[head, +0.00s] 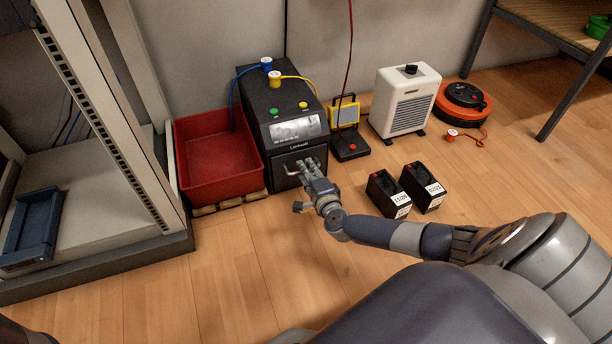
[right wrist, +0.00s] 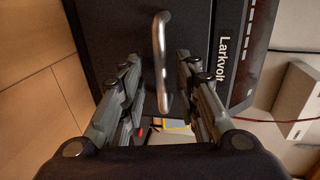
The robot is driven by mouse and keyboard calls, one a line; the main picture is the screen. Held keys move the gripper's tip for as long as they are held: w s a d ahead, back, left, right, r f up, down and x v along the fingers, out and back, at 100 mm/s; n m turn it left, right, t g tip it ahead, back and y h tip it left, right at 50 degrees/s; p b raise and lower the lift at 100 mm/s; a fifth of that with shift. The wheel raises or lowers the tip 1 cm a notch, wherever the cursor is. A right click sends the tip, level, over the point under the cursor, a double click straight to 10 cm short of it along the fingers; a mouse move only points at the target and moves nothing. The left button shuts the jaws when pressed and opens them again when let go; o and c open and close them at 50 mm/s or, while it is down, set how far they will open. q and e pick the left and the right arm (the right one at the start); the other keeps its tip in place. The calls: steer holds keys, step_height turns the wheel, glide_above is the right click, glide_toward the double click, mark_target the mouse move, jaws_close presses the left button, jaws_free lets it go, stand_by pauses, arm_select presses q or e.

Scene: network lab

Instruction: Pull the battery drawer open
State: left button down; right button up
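The battery drawer (head: 283,180) is the dark lower front of the black Larkvolt unit (head: 262,112); it looks closed. Its silver bar handle (head: 291,170) shows at the drawer front. In the right wrist view the handle (right wrist: 160,62) stands between the two fingers of my right gripper (right wrist: 158,88), with a gap on each side. The right gripper (head: 311,169) is open, in front of the drawer in the head view, and hides part of the handle. My left gripper is not in view.
A red bin (head: 215,155) stands left of the unit. Two black batteries (head: 388,194) (head: 422,187) stand on the floor to the right. A white heater (head: 404,100) and an orange cable reel (head: 463,101) are further right. A rack (head: 90,262) is at left. Floor in front is clear.

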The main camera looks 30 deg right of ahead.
steer(key=shift+w+d, duration=0.15)
steer(key=shift+w, duration=0.35)
jaws_close()
